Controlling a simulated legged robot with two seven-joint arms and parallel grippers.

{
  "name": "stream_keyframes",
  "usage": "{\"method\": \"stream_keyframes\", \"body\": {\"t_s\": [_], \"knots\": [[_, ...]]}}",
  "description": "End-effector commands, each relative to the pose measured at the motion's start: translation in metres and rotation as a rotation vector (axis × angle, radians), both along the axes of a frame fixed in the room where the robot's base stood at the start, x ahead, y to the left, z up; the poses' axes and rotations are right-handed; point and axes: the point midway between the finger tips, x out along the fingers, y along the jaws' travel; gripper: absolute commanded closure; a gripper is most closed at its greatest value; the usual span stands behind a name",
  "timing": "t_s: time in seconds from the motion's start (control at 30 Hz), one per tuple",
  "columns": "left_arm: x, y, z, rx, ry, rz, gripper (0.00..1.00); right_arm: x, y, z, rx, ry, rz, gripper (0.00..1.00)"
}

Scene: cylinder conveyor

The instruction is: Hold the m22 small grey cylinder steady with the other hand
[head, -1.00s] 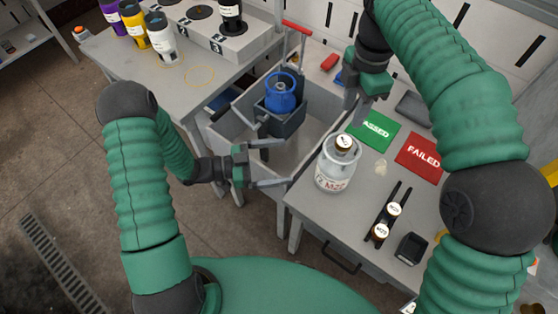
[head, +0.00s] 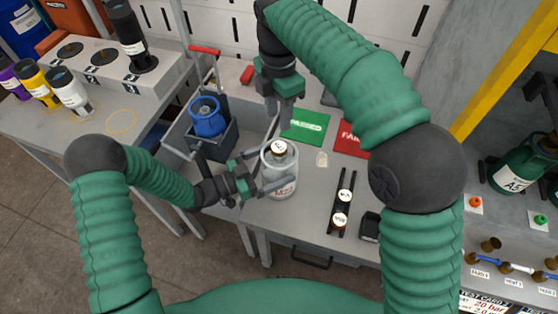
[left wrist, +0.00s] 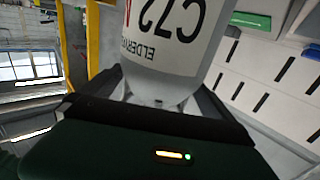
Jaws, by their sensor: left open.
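A green PASSED mat (head: 306,127) and a red FAILED mat (head: 352,138) lie behind. A black rack (head: 342,205) with two small capped items is at right. Cylinders stand on the left table (head: 100,125).

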Motion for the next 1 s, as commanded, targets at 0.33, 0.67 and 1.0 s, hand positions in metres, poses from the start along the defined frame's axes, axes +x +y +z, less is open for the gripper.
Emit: {"method": "stream_keyframes", "body": {"t_s": [0.33, 0.67, 1.0], "knots": [[0.0056, -0.0108, 0.0005, -0.001, 0.000, 0.001, 0.00, -0.0001, 0.0000, 0.0001, 0.000, 0.000, 0.000, 0.64], [0.0059, -0.0103, 0.0003, 0.000, 0.000, 0.002, 0.38, 0.0001, 0.0000, -0.0001, 0.000, 0.000, 0.000, 0.64], [0.0062, -0.0099, -0.0001, 0.001, 0.000, 0.002, 0.82, 0.0003, 0.0000, -0.0002, 0.000, 0.000, 0.000, 0.64]]}}
